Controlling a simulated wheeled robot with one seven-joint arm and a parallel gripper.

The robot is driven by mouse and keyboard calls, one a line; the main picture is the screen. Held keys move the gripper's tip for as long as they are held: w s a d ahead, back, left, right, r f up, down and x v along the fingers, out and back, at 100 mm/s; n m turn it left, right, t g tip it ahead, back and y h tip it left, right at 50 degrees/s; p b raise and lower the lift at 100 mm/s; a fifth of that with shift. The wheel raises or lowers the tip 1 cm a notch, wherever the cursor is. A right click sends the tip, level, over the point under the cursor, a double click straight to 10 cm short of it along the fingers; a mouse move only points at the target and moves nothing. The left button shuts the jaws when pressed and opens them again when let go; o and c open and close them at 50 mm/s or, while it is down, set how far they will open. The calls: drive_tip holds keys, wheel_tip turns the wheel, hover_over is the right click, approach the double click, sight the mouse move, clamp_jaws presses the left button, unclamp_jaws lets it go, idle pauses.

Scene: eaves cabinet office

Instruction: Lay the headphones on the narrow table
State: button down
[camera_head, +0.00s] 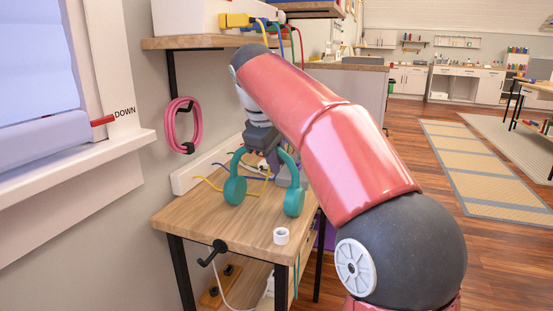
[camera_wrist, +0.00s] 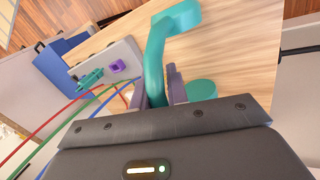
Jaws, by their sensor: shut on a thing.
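The teal headphones (camera_head: 294,201) hang upright, ear cups down, over the narrow wooden table (camera_head: 215,223). My gripper (camera_head: 263,149) is shut on the top of their headband. Whether the cups touch the tabletop or hang just above it I cannot tell. In the wrist view the headphones' band (camera_wrist: 155,65) runs between the fingers of my gripper (camera_wrist: 163,88), with the wood surface behind it. Part of the right side of the table is hidden behind my arm.
A white roll (camera_head: 281,236) stands near the table's front edge, and a black hook (camera_head: 212,252) sticks out there. Loose yellow and blue cables (camera_head: 213,186) lie behind the headphones. A wall shelf (camera_head: 195,42) overhangs the back. The front left tabletop is clear.

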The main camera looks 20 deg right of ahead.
drive_tip(key=c, duration=1.4)
unclamp_jaws()
drive_tip(key=p+v, duration=0.4)
drive_tip(key=v, duration=0.8)
drive_tip(key=s+f+m+y, duration=0.1)
drive_tip(key=s+f+m, duration=0.2)
drive_tip(key=s+f, duration=0.4)
drive_tip(key=s+d+f+m+t+y, duration=0.1)
drive_tip(key=s+f+m, duration=0.1)
drive_tip(key=s+f, duration=0.6)
drive_tip(key=s+f+m+t+y, duration=0.1)
drive_tip(key=s+f+m, duration=0.2)
drive_tip(key=s+f, duration=0.5)
wheel_tip(320, 180, down, 4)
drive_tip(key=shift+s+d+r+m, duration=0.1)
drive_tip(key=shift+s+d+m, duration=0.1)
drive_tip(key=shift+m, duration=0.1)
